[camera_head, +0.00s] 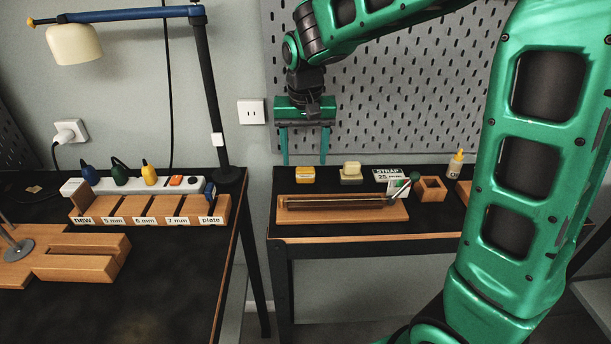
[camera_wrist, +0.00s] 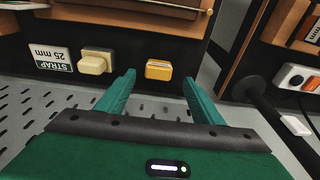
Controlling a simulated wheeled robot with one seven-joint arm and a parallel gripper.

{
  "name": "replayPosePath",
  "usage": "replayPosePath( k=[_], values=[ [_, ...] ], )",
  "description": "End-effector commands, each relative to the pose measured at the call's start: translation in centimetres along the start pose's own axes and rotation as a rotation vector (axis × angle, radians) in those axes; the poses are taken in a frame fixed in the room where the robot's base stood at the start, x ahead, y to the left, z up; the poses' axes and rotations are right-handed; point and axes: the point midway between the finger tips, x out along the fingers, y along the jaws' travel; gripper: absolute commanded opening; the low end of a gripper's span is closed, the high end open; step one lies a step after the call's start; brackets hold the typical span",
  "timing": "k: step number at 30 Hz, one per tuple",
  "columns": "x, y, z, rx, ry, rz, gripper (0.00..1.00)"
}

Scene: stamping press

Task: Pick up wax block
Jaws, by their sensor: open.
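A small orange-yellow block (camera_head: 305,175) with a paler top sits at the back of the right-hand black table. It also shows in the wrist view (camera_wrist: 158,70), framed between the fingertips and apart from them. A cream-yellow block (camera_head: 351,167) on a dark base stands to its right; it shows left of the orange one in the wrist view (camera_wrist: 94,62). I cannot tell for sure which is the wax block; the orange one looks likelier. My gripper (camera_head: 305,162) is open and empty, fingers pointing down, with its tips just above the orange block in the head view.
A wooden tray (camera_head: 290,214) lies in front of the blocks. A STRAP 25 mm sign (camera_head: 388,174), a small wooden box (camera_head: 432,189) and a glue bottle (camera_head: 455,164) stand to the right. The pegboard (camera_head: 400,100) rises close behind. A lamp post (camera_head: 208,95) stands left.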

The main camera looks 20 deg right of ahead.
Motion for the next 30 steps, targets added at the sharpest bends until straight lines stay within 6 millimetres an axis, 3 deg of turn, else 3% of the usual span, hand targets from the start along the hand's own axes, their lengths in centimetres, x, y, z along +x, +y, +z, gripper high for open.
replayPosePath(
  k=[5,15,24,30],
  values=[
    [1.1,0.1,0.0,0.000,0.000,0.000,0.61],
    [5.3,0.3,-0.2,0.000,-0.002,0.001,0.61],
    [5.7,0.3,-0.2,0.000,0.001,-0.001,0.61],
    [5.7,0.3,-0.2,0.000,0.001,-0.001,0.16]
  ],
)
